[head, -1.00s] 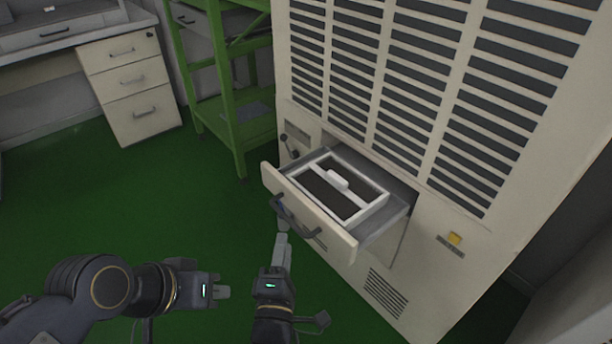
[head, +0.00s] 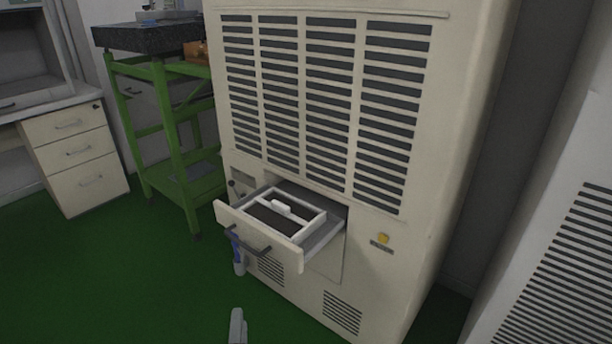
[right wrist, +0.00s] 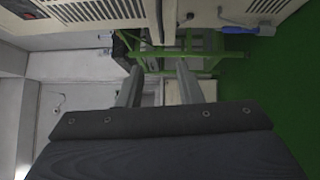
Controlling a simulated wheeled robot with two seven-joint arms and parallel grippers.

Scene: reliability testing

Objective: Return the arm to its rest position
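My right gripper (head: 237,326) shows only as a pale grey finger at the bottom edge of the head view, below and apart from the open drawer. In the right wrist view both fingers of this gripper (right wrist: 158,82) stand apart with nothing between them, so it is open and empty. The rest of my right arm is out of the head view. My left gripper and left arm are not in view.
A cream cabinet (head: 335,190) has its drawer (head: 262,232) pulled out, with a white-framed, dark-panelled item (head: 285,209) inside. A blue-and-white object (head: 238,255) is below the drawer. A green stand (head: 172,150) and drawer unit (head: 75,160) are left. Green floor (head: 110,270) is clear.

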